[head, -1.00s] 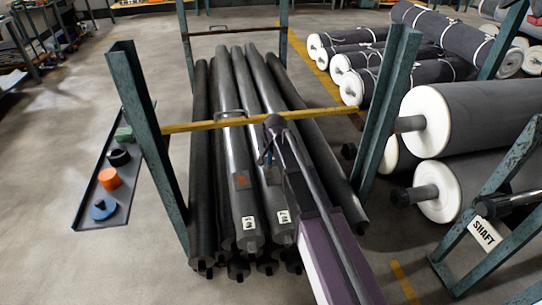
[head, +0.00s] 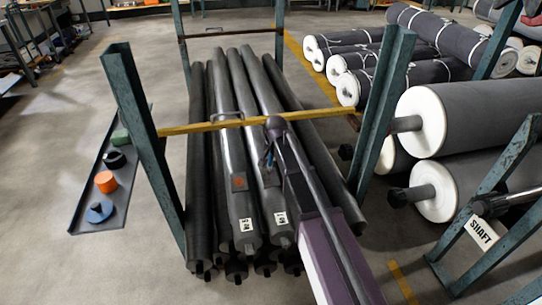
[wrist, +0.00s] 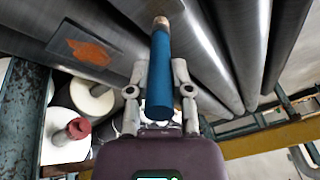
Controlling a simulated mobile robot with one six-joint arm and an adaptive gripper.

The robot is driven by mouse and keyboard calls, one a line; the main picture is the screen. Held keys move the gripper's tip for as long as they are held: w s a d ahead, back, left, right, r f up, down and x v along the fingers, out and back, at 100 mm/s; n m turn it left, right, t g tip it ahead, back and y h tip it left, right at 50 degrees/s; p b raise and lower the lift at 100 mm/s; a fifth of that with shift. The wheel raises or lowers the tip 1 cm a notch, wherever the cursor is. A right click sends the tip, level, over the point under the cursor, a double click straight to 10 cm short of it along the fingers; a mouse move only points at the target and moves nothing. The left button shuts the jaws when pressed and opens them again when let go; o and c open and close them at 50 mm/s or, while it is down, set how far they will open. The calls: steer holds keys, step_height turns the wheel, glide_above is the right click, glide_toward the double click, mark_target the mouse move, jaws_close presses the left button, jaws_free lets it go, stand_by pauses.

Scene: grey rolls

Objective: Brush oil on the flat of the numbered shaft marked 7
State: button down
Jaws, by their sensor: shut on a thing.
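My gripper (wrist: 152,95) is shut on a blue-handled brush (wrist: 172,70) with a coppery band near its far end; the bristles are hard to make out. In the head view my gripper (head: 269,150) is small and partly hidden by my arm, above the bundle of shafts. Two grey shafts bear white number labels: a left one (head: 234,150) with its label (head: 246,225), and a right one (head: 266,192) with its label (head: 281,217). The digits are too small to read surely. The brush end lies over shaft metal in the wrist view; contact cannot be told.
A yellow bar (head: 190,128) crosses above the shafts between teal posts (head: 146,145). An orange patch (head: 239,183) marks the left labelled shaft. A tray (head: 84,215) at left holds small coloured items. Large rolls (head: 465,120) and a SHAFT sign (head: 482,232) stand at right.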

steer(key=shift+s+d, duration=0.25)
steer(key=shift+s, duration=0.8)
steer(key=shift+s+d, duration=0.25)
steer(key=shift+s, duration=0.75)
steer(key=shift+s+d, duration=0.3)
steer(key=shift+s, duration=0.7)
steer(key=shift+s+d, duration=0.25)
steer(key=shift+s, duration=0.75)
steer(key=shift+w+a, duration=0.3)
steer(key=shift+w, duration=0.75)
steer(key=shift+w+a, duration=0.25)
steer(key=shift+w, duration=0.75)
steer(key=shift+w, duration=0.15)
steer(key=shift+w+a, duration=0.25)
steer(key=shift+w, duration=0.7)
steer(key=shift+w+a, duration=0.25)
steer(key=shift+w, duration=0.7)
steer(key=shift+r, duration=0.1)
